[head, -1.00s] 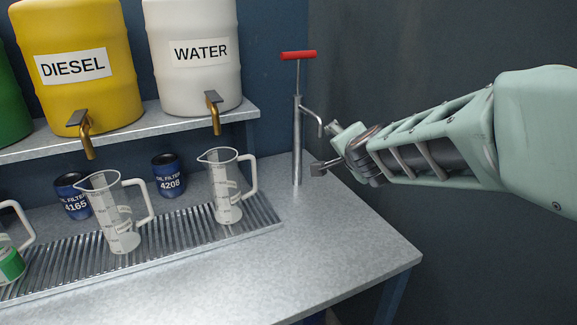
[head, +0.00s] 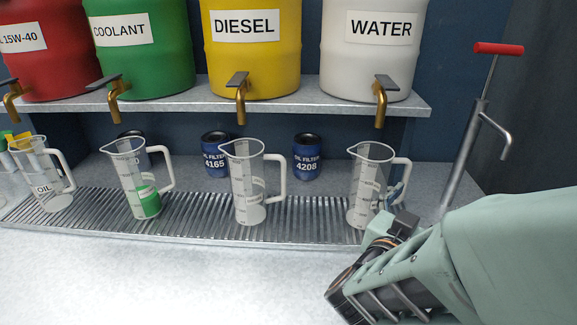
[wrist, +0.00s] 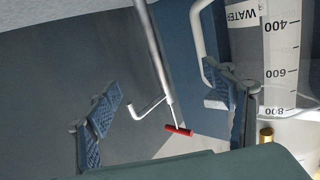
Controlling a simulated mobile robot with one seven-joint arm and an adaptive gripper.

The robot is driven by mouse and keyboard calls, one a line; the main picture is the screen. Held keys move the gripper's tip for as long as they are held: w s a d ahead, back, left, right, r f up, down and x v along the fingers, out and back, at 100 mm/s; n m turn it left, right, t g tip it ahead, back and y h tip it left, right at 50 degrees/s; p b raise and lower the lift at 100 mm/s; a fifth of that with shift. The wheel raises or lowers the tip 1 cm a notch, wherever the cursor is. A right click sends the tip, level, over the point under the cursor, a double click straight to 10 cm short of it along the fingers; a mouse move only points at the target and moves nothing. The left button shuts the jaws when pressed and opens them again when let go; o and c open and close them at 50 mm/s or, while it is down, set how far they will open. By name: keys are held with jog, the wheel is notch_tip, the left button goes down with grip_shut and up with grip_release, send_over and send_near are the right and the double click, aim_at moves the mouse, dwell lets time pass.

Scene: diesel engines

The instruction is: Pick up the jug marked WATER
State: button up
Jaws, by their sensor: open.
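The jug marked WATER (wrist: 278,60) fills the right of the wrist view, inverted, with its white handle (wrist: 198,30) towards the middle. In the head view the clear jug (head: 366,190) at the right end of the row stands upright below the WATER drum's tap, handle to the right. My gripper (wrist: 165,110) is open and empty. Its right finger in the wrist view overlaps the space between handle and jug body; whether it touches either is unclear. In the head view my gripper (head: 391,203) is at the jug's handle side, partly hidden by my wrist.
A hand pump (head: 463,160) with a red handle stands to the right. A clear jug (head: 248,190) stands left of the WATER jug on the ribbed drip tray (head: 205,215). The shelf (head: 300,106) with drums and brass taps (head: 380,100) overhangs. The front bench is clear at left.

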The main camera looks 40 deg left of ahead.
aim_at(364, 176)
jog(key=s+a+r+n+y, duration=0.25)
jog(key=s+a+y, duration=0.25)
jog(key=s+a, duration=0.5)
jog(key=shift+n, duration=0.35)
jog(key=x, duration=0.6)
jog(key=shift+a+f+b, duration=0.1)
jog(key=shift+a+b, duration=0.3)
jog(key=shift+a, duration=0.05)
jog(key=w, duration=0.3)
jog(key=shift+w+f, duration=0.25)
jog(key=shift+w, duration=0.05)
jog(key=shift+w+a+r, duration=0.15)
jog(key=shift+w+a, duration=0.05)
jog(key=shift+w+f+b, duration=0.2)
jog(key=shift+w+b, duration=0.1)
jog(key=shift+w, duration=0.7)
jog(key=shift+c, duration=0.7)
